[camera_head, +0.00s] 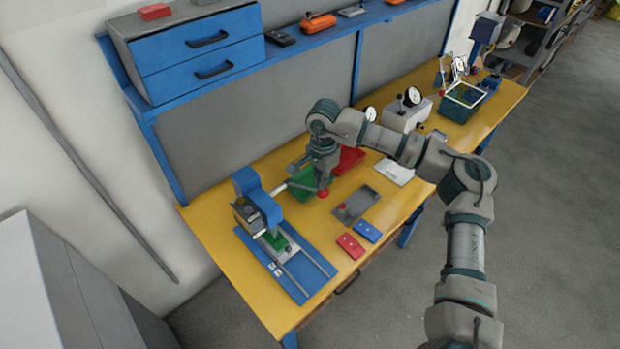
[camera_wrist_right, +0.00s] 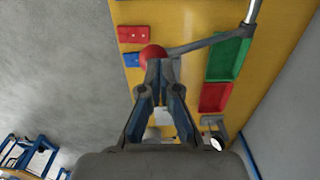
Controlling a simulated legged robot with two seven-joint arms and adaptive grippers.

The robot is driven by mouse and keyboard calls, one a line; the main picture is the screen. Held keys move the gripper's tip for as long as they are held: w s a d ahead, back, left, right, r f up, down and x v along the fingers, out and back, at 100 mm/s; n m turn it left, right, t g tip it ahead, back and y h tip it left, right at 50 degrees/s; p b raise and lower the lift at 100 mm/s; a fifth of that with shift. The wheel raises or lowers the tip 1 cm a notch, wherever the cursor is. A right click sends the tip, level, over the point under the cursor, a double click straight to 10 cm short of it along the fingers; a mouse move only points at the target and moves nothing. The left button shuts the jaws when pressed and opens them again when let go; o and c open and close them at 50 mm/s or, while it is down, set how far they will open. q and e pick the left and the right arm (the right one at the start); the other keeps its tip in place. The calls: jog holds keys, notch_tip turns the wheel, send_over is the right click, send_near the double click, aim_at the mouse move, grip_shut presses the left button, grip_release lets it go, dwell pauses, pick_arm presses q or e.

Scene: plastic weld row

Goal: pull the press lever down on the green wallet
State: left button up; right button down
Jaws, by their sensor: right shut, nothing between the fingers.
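The blue press (camera_head: 262,205) stands on the bench at the left in the head view. The green wallet (camera_head: 276,241) lies under its head on a blue base with rails. The press lever (camera_head: 301,187) sticks out to the right, roughly level, and ends in a red knob (camera_head: 323,194). The lever (camera_wrist_right: 200,44) and red knob (camera_wrist_right: 153,55) also show in the wrist view. My right gripper (camera_head: 322,182) is at the knob. In the wrist view its fingers (camera_wrist_right: 159,68) are shut and overlap the knob's edge; contact is unclear. My left gripper is out of view.
A green tray (camera_head: 312,177) and a red tray (camera_head: 349,158) lie behind the knob. A grey tray (camera_head: 362,201), a red piece (camera_head: 350,246) and a blue piece (camera_head: 367,231) lie nearer the front edge. A gauge box (camera_head: 405,115) stands further right.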

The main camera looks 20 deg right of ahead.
aim_at(325, 191)
jog(key=shift+s+d+f+b, duration=0.15)
jog(key=shift+s+f+b, duration=0.25)
jog(key=shift+f, duration=0.3)
jog(key=shift+s+d+f+b, duration=0.1)
jog(key=shift+s+f+b, duration=0.25)
jog(key=shift+f, duration=0.3)
jog(key=shift+s+d+f+b, duration=0.1)
jog(key=shift+s+f+b, duration=0.2)
jog(key=shift+f+b, duration=0.35)
jog(key=shift+s+d+f+b, duration=0.1)
jog(key=shift+s+f+b, duration=0.2)
jog(key=shift+f, duration=0.55)
